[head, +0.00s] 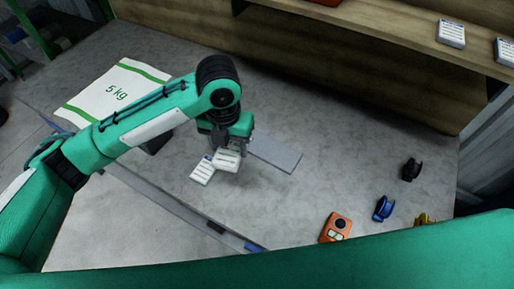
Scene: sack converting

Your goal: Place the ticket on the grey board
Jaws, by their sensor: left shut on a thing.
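My left gripper (226,148) points down over the table and is shut on a white ticket (227,161) with printed lines. The fingers are largely hidden by the wrist. A second white ticket (201,173) shows just left of the held one, partly overlapped by it in the picture. The grey board (282,156) is a flat plate on the table, right of the gripper, its left part hidden behind it. I cannot tell how high the held ticket is above the table. My right gripper is not in view.
A white 5 kg sack (115,90) with green stripes lies at left. An orange device (336,227), a blue clip (383,208), a black clip (411,168) and a partly hidden yellow one (424,219) are at right. A wooden shelf (385,25) holds white packs (451,33). The table's middle right is clear.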

